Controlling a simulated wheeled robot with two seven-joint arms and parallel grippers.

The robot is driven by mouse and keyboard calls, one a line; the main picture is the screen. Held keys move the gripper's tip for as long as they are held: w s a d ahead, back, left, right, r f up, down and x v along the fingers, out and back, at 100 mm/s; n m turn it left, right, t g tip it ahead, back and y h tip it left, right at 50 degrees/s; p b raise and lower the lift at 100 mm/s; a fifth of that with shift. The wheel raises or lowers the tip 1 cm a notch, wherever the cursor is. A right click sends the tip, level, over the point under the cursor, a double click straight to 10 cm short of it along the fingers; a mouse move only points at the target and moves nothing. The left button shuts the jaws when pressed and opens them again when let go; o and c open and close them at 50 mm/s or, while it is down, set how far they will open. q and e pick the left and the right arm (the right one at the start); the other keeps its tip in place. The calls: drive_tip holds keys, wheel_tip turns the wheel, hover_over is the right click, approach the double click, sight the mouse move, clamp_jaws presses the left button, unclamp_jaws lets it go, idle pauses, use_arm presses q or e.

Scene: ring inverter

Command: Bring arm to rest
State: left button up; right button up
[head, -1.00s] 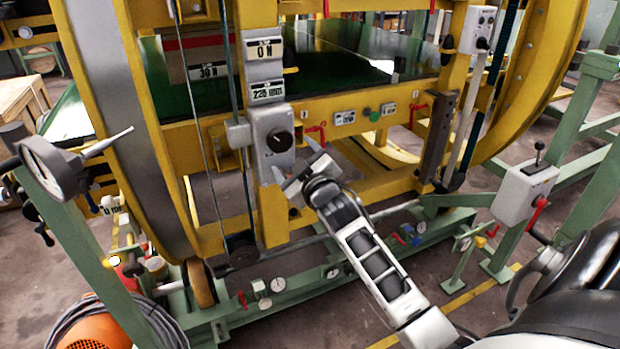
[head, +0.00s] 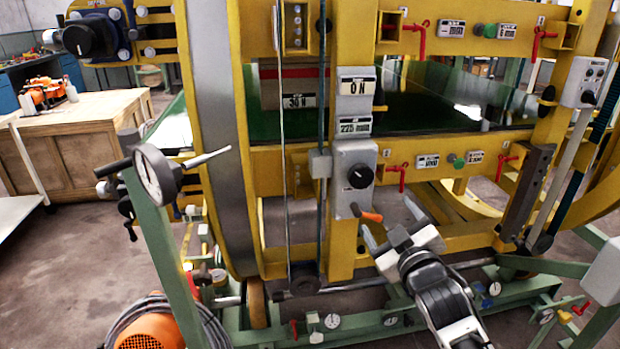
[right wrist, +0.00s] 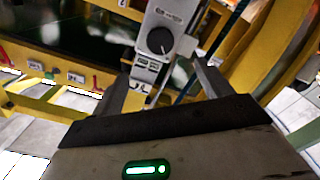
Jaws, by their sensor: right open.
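My right gripper (head: 386,213) is open and empty in the head view, in front of the yellow frame, just right of and below a grey box (head: 340,200) with a black knob (head: 359,176). An orange-handled lever (head: 370,216) shows close to its left finger; I cannot tell whether they touch. In the right wrist view the two fingers of the gripper (right wrist: 162,74) stand apart, with the knob (right wrist: 160,40) beyond them and nothing between them held. My left gripper is not in view.
The big yellow ring frame (head: 300,165) fills the middle. A dial gauge (head: 153,175) on a green post stands at left. Green base rails (head: 400,322) with small gauges run below. A wooden bench (head: 75,140) stands far left, with open floor (head: 75,260) before it.

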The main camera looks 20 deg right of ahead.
drive_tip(key=s+a+f+m+g+y, duration=0.1)
drive_tip(key=s+a+f+g+y, duration=0.2)
drive_tip(key=s+a+f, duration=0.6)
drive_tip(key=s+a+f+g+y, duration=0.4)
drive_tip(key=s+a+f, duration=0.5)
drive_tip(key=f, duration=0.5)
drive_tip(key=a, duration=0.2)
drive_tip(key=shift+a+f+m, duration=0.15)
drive_tip(key=shift+a+m, duration=0.25)
drive_tip(key=shift+d, duration=0.1)
idle(2.4)
